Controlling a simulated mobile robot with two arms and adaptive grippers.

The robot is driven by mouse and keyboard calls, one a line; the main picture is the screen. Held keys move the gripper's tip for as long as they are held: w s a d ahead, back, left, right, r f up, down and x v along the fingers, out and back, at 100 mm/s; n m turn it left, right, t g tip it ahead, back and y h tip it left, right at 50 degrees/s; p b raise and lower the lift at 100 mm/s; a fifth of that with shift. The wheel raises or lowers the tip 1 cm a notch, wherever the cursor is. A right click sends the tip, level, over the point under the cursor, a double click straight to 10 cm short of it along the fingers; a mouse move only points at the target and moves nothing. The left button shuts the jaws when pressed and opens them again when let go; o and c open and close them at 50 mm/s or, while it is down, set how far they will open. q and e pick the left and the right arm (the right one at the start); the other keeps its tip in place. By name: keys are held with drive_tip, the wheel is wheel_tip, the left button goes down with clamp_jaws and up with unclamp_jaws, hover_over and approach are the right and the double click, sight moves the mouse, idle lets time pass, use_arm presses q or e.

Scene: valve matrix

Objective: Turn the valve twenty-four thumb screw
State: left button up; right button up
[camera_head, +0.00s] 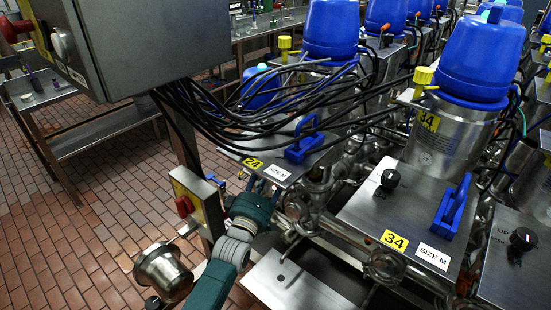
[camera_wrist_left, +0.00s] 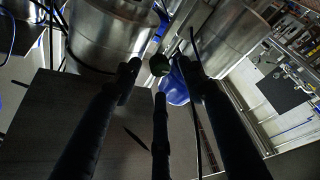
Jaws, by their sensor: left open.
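The valve twenty-four unit shows in the head view as a steel plate with a yellow 24 label (camera_head: 252,163), a SIZE M label and a blue handle (camera_head: 303,146). I cannot make out its thumb screw there; cables and my arm cover part of the area. My left gripper (camera_head: 266,188) is just below the plate's front edge, partly hidden. In the left wrist view its dark fingers (camera_wrist_left: 158,66) are spread and empty. A small dark round knob (camera_wrist_left: 159,64) shows between the fingertips, possibly the thumb screw; contact cannot be told. My right gripper is not in view.
A grey box (camera_head: 130,45) with hanging black cables (camera_head: 240,110) is above left. Steel pipes and the valve 34 plate (camera_head: 350,215) with its black knob (camera_head: 390,179) stand to the right. The brick floor (camera_head: 70,220) at left is mostly clear.

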use_arm(q)
drive_tip(key=x, duration=0.2)
drive_tip(key=shift+w, duration=0.3)
clamp_jaws()
drive_tip(key=shift+w+a+f+m+h+b, duration=0.1)
drive_tip(key=shift+m+h+b, duration=0.9)
drive_tip(key=shift+m+b, duration=1.2)
drive_tip(key=shift+a+f+m+h+b, duration=0.1)
drive_tip(key=shift+m+h+b, duration=0.9)
drive_tip(key=shift+m+b, duration=1.15)
drive_tip(key=shift+m+p, duration=0.3)
drive_tip(key=shift+m, duration=0.05)
